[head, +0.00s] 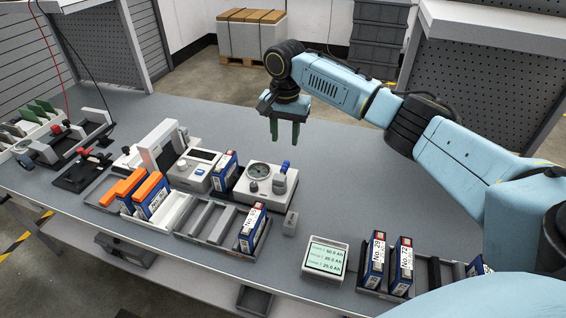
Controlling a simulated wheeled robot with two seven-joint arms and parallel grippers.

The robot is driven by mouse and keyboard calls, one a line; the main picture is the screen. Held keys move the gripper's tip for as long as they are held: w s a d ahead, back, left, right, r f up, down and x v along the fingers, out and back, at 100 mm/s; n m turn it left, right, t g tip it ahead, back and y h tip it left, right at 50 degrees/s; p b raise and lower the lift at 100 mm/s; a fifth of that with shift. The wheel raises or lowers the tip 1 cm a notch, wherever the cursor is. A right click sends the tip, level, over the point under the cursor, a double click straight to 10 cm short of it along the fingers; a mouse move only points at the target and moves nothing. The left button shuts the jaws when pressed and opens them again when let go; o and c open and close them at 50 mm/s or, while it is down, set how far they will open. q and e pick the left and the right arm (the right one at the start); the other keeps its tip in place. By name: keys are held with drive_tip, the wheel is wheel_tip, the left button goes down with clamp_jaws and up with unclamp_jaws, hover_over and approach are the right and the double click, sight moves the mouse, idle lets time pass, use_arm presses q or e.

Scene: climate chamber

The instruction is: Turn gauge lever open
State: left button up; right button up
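The gauge (258,170) is a round dial on a light grey box (262,194) near the middle of the bench. A small blue lever (285,166) stands up on the right side of that box, on a grey valve body (280,184). My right gripper (285,133) has two green fingers pointing down with a gap between them. It is open and empty, behind and above the gauge box, apart from the lever. My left gripper is out of view.
Left of the gauge stand a device with a display (203,156) and orange-topped blue packs (150,196). In front is a slotted tray (205,238) with one pack. A green-screen meter (326,258) and more packs stand at the right. The bench behind is clear.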

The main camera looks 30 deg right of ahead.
sight(284, 166)
wheel_tip(284, 166, down, 10)
drive_tip(key=shift+r+b, duration=0.25)
drive_tip(key=shift+b, duration=0.5)
drive_tip(key=shift+f, duration=0.4)
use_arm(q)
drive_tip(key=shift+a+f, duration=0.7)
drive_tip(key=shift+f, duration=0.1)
